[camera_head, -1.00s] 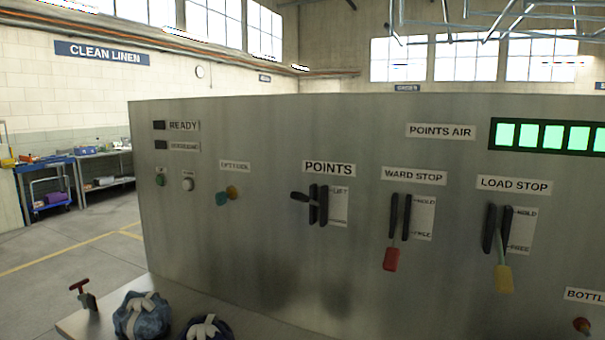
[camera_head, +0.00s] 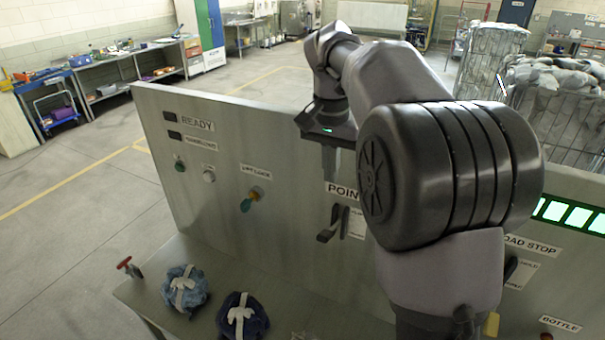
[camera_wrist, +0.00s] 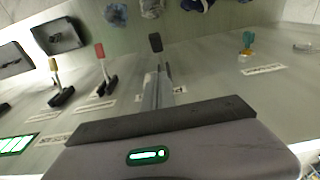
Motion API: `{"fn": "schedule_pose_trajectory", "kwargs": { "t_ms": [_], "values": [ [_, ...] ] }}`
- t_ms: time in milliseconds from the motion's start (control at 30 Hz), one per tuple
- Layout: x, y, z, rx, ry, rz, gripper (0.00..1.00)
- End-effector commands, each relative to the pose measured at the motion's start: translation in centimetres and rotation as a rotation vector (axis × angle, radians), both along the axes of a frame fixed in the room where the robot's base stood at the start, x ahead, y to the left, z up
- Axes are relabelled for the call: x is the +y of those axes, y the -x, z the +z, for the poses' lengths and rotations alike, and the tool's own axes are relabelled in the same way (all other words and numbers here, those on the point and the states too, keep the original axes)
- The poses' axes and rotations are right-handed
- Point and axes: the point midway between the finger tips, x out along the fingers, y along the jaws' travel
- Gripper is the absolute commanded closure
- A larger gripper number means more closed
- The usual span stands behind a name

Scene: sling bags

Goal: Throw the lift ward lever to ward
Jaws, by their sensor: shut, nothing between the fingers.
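The lever under the POINTS sign is the lift-ward lever, with a black handle (camera_head: 327,237) and a plate (camera_head: 355,224) beside its slot. The handle sticks out from the panel instead of hanging down. In the wrist view its black knob (camera_wrist: 155,42) shows just beyond my fingers. My arm hides part of the POINTS sign.
In the wrist view, a red-handled lever (camera_wrist: 100,52) and a yellow-handled lever (camera_wrist: 53,65) stand to the left. The teal key (camera_wrist: 247,42) is to the right. Tied bags (camera_head: 185,289) lie on the shelf below the panel (camera_head: 210,225).

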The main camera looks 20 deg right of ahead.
Motion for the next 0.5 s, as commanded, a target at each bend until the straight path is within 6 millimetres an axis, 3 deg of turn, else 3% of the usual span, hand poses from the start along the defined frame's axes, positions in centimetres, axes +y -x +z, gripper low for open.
{"fn": "schedule_pose_trajectory", "kwargs": {
  "t_ms": [333, 500],
  "values": [
    [0.0, -0.1, -0.8, 0.001, 0.001, 0.000, 1.00],
    [-0.2, -0.2, -3.7, 0.004, -0.001, 0.001, 1.00]
  ]
}}
